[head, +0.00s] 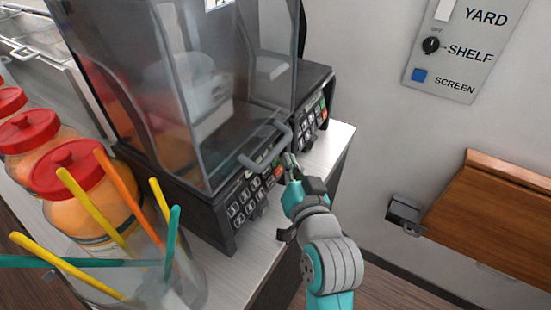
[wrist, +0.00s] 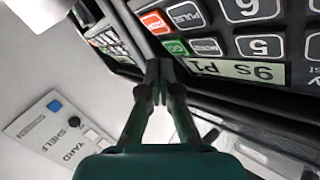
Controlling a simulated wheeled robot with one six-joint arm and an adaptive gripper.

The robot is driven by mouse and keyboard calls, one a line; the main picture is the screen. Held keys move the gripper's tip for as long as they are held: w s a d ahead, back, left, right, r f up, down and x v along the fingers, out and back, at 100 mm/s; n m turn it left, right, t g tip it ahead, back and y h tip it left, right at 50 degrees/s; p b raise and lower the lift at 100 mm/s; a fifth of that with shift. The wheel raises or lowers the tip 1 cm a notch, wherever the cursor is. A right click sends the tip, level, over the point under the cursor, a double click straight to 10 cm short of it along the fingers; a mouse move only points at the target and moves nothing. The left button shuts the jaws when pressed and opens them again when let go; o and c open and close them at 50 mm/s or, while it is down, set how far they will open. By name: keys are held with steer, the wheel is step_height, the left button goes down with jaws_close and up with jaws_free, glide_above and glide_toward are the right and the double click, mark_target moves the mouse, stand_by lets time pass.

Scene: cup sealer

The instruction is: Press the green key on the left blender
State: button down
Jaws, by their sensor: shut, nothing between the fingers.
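The left blender (head: 215,215) stands on the counter with a dark keypad at its front. In the wrist view its keypad (wrist: 228,45) appears upside down, and its green key (wrist: 175,47) sits beside the red key (wrist: 155,22). My gripper (head: 289,160) is shut and empty at the right end of this keypad. In the wrist view my fingertips (wrist: 158,68) are close to the green key and partly overlap its edge. I cannot tell whether they touch it. In the head view the green key is not clear.
The right blender (head: 314,118) stands close beside the left one, with its own keys. Clear hoods with a grey handle (head: 268,146) hang above the keypads. Jars with red lids (head: 68,165) and a container of coloured straws (head: 185,275) are at left. A wall panel (head: 455,50) is at right.

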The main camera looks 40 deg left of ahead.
steer(key=shift+w+d+r, duration=0.2)
steer(key=shift+d+r, duration=0.05)
steer(key=shift+d, duration=0.5)
steer(key=shift+w+d+r, duration=0.15)
steer(key=shift+d+r, duration=0.15)
steer(key=shift+d, duration=0.5)
steer(key=shift+w+d+r, duration=0.2)
steer(key=shift+d+r, duration=0.05)
steer(key=shift+d, duration=0.5)
